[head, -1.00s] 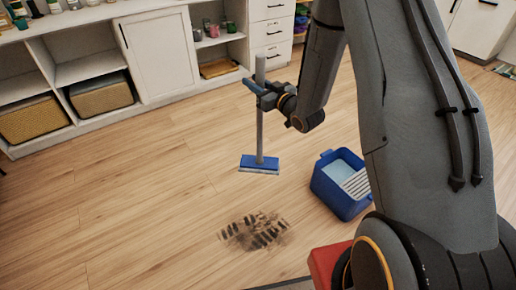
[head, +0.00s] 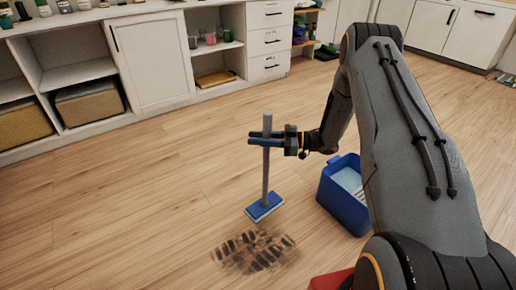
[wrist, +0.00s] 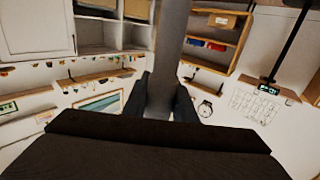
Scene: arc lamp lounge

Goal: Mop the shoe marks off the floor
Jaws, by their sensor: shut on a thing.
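The mop (head: 265,180) has a grey upright handle and a flat blue head with a pale underside. My gripper (head: 266,138) is shut around the upper part of the handle. The mop head (head: 264,207) is just behind the dark shoe marks (head: 254,250) in the head view; I cannot tell whether it touches the floor. The marks are dark tread bars with a brown smear. A blue bucket (head: 338,204) with pale water and a white wringer stands to the right, partly behind my arm. In the wrist view, the handle (wrist: 172,45) runs between the fingers.
White cabinets and shelves (head: 150,60) with woven baskets (head: 90,103) line the back wall. A red thing (head: 330,281) is at the bottom, partly hidden by my arm. The wooden floor (head: 110,210) to the left is clear.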

